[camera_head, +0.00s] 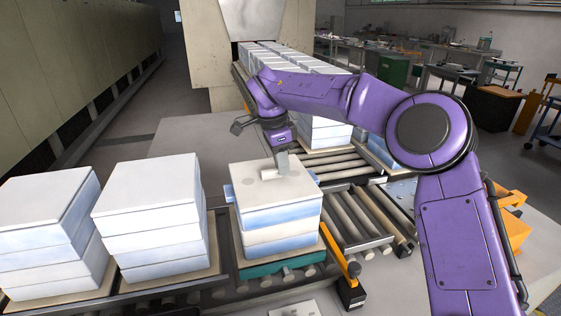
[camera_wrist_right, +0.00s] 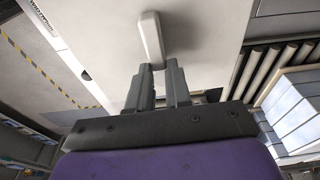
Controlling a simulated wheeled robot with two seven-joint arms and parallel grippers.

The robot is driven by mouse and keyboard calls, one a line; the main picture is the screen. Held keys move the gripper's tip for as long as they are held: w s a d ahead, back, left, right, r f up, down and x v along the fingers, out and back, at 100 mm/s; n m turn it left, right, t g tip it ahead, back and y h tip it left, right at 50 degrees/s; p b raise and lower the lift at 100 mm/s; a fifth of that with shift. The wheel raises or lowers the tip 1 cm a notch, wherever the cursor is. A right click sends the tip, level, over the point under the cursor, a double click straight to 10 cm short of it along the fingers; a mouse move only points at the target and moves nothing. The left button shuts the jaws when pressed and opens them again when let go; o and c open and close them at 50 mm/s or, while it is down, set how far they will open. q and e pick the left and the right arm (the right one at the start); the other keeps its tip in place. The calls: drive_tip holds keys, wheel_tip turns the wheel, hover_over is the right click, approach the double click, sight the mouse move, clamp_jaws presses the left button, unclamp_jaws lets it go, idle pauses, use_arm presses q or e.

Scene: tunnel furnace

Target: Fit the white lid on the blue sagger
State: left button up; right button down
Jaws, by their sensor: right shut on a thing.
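The white lid (camera_head: 247,175) is a flat pale slab on top of the centre stack, with a small upright handle. My right gripper (camera_head: 282,160) reaches down over it and is shut on the handle. The handle (camera_wrist_right: 151,36) also shows at the fingertips (camera_wrist_right: 158,72) in the right wrist view, with the lid (camera_wrist_right: 105,45) around it. The blue sagger (camera_head: 262,217) is the pale blue box just under the lid. I cannot tell whether the lid is fully seated or slightly above it. My left gripper is not in view.
Two stacks of pale boxes (camera_head: 150,215) (camera_head: 45,225) stand on the left. The centre stack stands on a teal-edged base (camera_head: 283,272). A roller conveyor (camera_head: 350,215) lies to its right, with an orange stop arm (camera_head: 338,250) close by. More stacks stand behind.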

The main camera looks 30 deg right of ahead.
drive_tip(key=shift+f, duration=0.25)
drive_tip(key=c, duration=1)
unclamp_jaws()
drive_tip(key=shift+s, duration=0.1)
drive_tip(key=r, duration=0.3)
drive_tip(key=a+r+p, duration=0.1)
drive_tip(key=r, duration=0.6)
drive_tip(key=shift+w+a+r+p, duration=0.25)
drive_tip(key=shift+a+p, duration=0.05)
drive_tip(key=shift+a, duration=0.05)
